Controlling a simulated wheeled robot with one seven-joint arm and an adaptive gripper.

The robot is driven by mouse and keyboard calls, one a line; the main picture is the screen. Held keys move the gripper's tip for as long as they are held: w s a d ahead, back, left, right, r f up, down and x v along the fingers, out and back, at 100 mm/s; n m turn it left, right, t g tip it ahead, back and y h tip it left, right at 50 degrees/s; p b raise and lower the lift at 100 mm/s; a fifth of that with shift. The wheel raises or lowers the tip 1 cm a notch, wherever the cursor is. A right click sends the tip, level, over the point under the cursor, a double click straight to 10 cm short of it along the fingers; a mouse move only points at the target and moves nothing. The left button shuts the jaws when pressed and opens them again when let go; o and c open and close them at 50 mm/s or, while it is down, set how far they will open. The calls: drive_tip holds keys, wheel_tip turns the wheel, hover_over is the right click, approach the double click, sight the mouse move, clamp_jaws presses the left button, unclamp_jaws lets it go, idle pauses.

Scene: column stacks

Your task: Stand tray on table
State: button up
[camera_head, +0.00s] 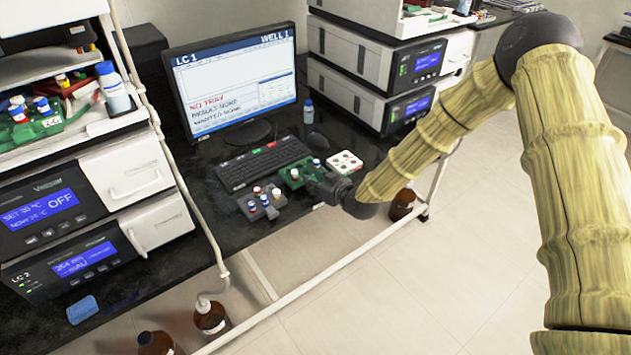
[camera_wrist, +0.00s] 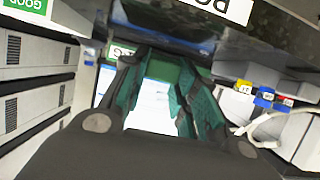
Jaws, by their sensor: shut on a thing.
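A green tray (camera_head: 290,180) with a few capped vials is at the front edge of the dark table (camera_head: 225,232), in front of the keyboard. My gripper (camera_head: 322,183) meets its right side and is shut on it. In the wrist view my gripper's dark fingers with teal pads (camera_wrist: 160,78) close on a green part of the tray (camera_wrist: 164,70). I cannot tell whether the tray touches the table or is just above it. The monitor (camera_head: 235,90) reads "NO TRAY".
A grey vial rack (camera_head: 250,213) stands left of the green tray and a white holed block (camera_head: 345,158) right of it. The keyboard (camera_head: 262,165) is behind. Instrument stacks stand left (camera_head: 60,215) and right (camera_head: 345,90). A white rail (camera_head: 330,268) runs along the front.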

drive_tip(key=shift+f, duration=0.4)
drive_tip(key=shift+f+b, duration=0.5)
drive_tip(key=shift+f, duration=0.1)
drive_tip(key=o, duration=1)
drive_tip(key=shift+o, duration=0.2)
drive_tip(key=shift+r, duration=0.1)
drive_tip(key=shift+r+p, duration=0.6)
drive_tip(key=shift+p, duration=0.05)
drive_tip(key=b+v, duration=0.2)
drive_tip(key=v, duration=1)
drive_tip(key=shift+f, duration=0.2)
drive_tip(key=shift+s, duration=0.15)
